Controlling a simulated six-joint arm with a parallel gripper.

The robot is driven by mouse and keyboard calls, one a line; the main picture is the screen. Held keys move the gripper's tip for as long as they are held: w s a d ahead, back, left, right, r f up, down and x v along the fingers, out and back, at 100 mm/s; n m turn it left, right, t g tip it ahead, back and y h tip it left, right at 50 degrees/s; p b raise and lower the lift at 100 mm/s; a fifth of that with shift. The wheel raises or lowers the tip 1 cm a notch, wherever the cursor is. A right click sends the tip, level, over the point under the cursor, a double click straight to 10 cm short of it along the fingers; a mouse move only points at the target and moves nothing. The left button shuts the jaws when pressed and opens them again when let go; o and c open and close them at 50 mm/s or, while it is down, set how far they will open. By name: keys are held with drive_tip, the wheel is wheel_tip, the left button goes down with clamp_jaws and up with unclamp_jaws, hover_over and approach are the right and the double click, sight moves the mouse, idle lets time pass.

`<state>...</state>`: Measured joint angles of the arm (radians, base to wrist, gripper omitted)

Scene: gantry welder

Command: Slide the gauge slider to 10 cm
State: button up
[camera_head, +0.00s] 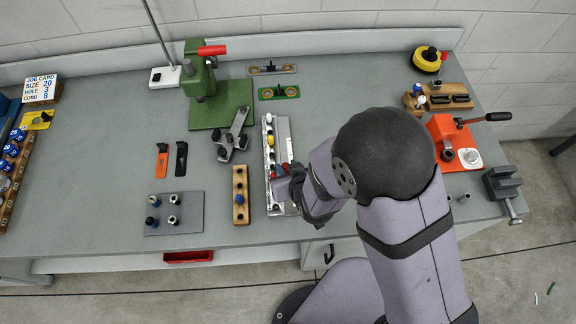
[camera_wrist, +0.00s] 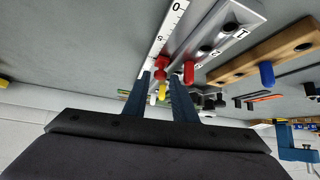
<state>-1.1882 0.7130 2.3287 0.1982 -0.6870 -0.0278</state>
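The gauge (camera_head: 284,135) is a long pale metal rail on the bench, with a white numbered scale (camera_wrist: 163,40) along one side in the wrist view. A red knob (camera_wrist: 160,64) stands beside the scale; a second red knob (camera_wrist: 189,72) is to its right. A yellow knob (camera_head: 271,140) is farther up the rail and also shows in the wrist view (camera_wrist: 162,92). My gripper (camera_wrist: 159,78) is open, its blue fingertips either side of the first red knob, with gaps visible. I cannot tell whether either finger touches it. My arm hides part of the rail's right side in the head view.
A wooden block with a blue peg (camera_head: 239,199) lies just left of the gauge. A grey block with several pegs (camera_head: 160,222) is farther left. A green press (camera_head: 205,100) stands behind. An orange clamp (camera_head: 450,135) is to the right of my arm.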

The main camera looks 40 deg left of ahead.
drive_tip(key=v, duration=0.7)
idle(0.5)
drive_tip(key=shift+s, duration=0.1)
drive_tip(key=w+d+r+m+h, duration=0.1)
drive_tip(key=w+d+m+h, duration=0.25)
drive_tip(key=w+d, duration=0.55)
drive_tip(key=w+d+r+m+h, duration=0.15)
drive_tip(key=w+d+m, duration=0.3)
drive_tip(key=d, duration=0.85)
drive_tip(key=s+d+r+m+g+h, duration=0.2)
drive_tip(key=d+m+h, duration=0.15)
drive_tip(key=d, duration=1.15)
drive_tip(key=s+r+g, duration=0.2)
drive_tip(key=s, duration=0.4)
drive_tip(key=shift+s+d+g+y, duration=0.15)
drive_tip(key=shift+s+g+y, duration=0.25)
drive_tip(key=shift+y, duration=0.05)
